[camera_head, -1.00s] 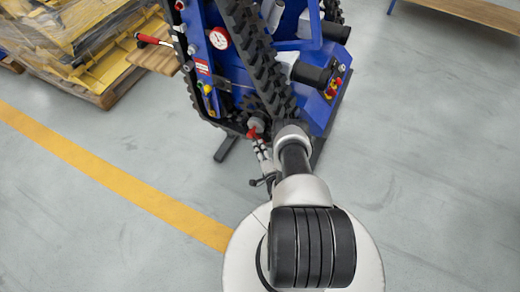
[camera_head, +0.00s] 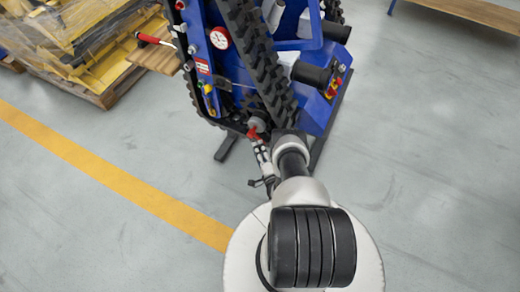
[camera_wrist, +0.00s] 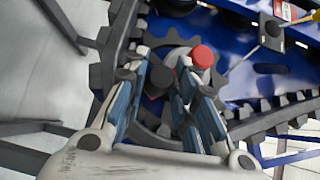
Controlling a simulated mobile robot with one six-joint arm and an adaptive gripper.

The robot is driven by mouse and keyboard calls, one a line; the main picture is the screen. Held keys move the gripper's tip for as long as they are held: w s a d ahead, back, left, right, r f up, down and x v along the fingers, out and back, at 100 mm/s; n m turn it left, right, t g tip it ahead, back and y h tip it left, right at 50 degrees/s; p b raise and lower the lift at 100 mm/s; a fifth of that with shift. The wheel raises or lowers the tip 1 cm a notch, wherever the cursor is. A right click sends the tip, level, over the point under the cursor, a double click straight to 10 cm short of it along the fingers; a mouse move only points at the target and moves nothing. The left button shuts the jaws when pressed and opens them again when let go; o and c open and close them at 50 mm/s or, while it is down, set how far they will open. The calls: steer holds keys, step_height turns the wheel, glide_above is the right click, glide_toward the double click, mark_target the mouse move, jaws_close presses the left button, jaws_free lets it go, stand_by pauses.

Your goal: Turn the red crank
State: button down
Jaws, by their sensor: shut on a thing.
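The red crank (camera_head: 253,133) is low on the front of the blue tracked carrier (camera_head: 318,115), beside a grey round hub. In the camera_wrist view a round red cap (camera_wrist: 203,57) stands by the tip of the right finger. A dark round grip (camera_wrist: 160,76) sits between the fingers, with a little red below it. My gripper (camera_wrist: 164,80) is shut on this part of the crank, its blue-padded fingers on either side. The fingers hide much of the crank, so its exact angle cannot be told. In the camera_head view my gripper (camera_head: 260,147) is small and partly hidden by my arm.
A toothed sprocket and black rubber track (camera_head: 250,60) lie close around the crank. A gauge (camera_head: 220,38) and a red-handled lever (camera_head: 150,39) are higher up. A loaded pallet (camera_head: 107,97) stands at the left.

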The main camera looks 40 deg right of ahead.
steer(key=shift+f, duration=0.1)
steer(key=c, duration=1.4)
jaws_free()
steer(key=shift+d, duration=0.1)
step_height(320, 180, up, 10)
steer(key=shift+w+r, duration=0.1)
steer(key=shift+r, duration=0.05)
steer(key=shift+r, duration=0.15)
